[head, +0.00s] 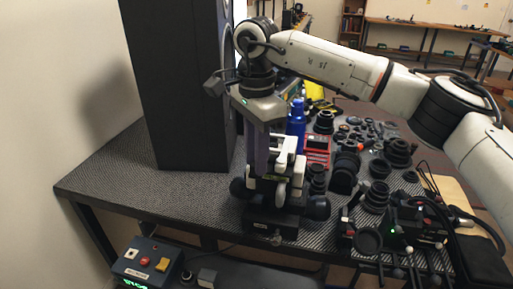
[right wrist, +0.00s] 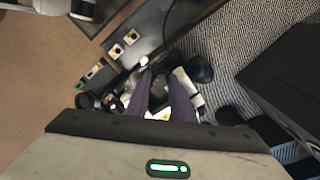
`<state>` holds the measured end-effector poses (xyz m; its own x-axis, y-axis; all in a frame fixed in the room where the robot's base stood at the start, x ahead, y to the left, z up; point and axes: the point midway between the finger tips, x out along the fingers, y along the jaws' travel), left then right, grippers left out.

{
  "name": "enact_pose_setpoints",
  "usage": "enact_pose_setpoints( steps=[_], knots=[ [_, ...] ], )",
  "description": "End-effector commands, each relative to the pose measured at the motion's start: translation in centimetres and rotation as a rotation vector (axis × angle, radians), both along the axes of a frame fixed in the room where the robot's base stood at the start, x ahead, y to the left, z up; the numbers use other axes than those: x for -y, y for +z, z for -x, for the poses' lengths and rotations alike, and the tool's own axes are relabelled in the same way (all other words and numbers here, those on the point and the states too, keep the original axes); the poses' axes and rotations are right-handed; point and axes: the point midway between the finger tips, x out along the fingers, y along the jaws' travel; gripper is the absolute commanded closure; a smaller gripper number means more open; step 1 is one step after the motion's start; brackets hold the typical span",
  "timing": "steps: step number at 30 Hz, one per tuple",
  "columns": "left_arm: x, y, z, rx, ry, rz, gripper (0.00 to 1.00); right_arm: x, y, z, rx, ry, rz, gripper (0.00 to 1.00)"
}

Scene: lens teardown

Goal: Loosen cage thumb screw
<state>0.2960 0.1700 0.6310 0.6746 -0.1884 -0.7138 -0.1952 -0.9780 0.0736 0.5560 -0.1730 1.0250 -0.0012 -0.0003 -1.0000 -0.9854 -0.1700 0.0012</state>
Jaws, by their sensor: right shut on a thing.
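A black and white clamp-like device (head: 283,187) stands on a dark base (head: 270,222) near the front edge of the table. A small silver knob (head: 276,240) shows low on its front. My right gripper (head: 270,172) points down into the upper part of this device, and its fingers are shut on a part there. In the right wrist view its two dark fingers (right wrist: 152,92) reach into the device from above. The gripped part is mostly hidden between the fingers; I cannot tell whether it is the cage thumb screw. My left gripper is not in view.
A tall black cabinet (head: 185,85) stands left of the device. A blue bottle (head: 297,117), a red box (head: 317,150) and several black lens parts (head: 345,168) crowd the right. A control box (head: 146,262) sits at the lower left. The table's left corner (head: 115,180) is clear.

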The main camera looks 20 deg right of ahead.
Motion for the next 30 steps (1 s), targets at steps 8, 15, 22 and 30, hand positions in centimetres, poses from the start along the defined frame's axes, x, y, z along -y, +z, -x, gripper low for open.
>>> enact_pose_setpoints(
  steps=[8,15,22,30],
  knots=[
    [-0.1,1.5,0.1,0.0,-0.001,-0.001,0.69,0.0,0.3,0.0,0.001,0.262,-0.001,1.0],
    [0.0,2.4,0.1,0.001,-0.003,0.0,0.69,0.0,0.3,-0.1,0.003,0.49,-0.002,1.0],
    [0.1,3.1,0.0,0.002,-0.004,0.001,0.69,-0.1,0.2,-0.1,0.004,0.704,-0.002,1.0],
    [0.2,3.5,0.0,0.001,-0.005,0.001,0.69,-0.1,0.2,-0.1,0.003,0.911,-0.003,1.0]
  ],
)
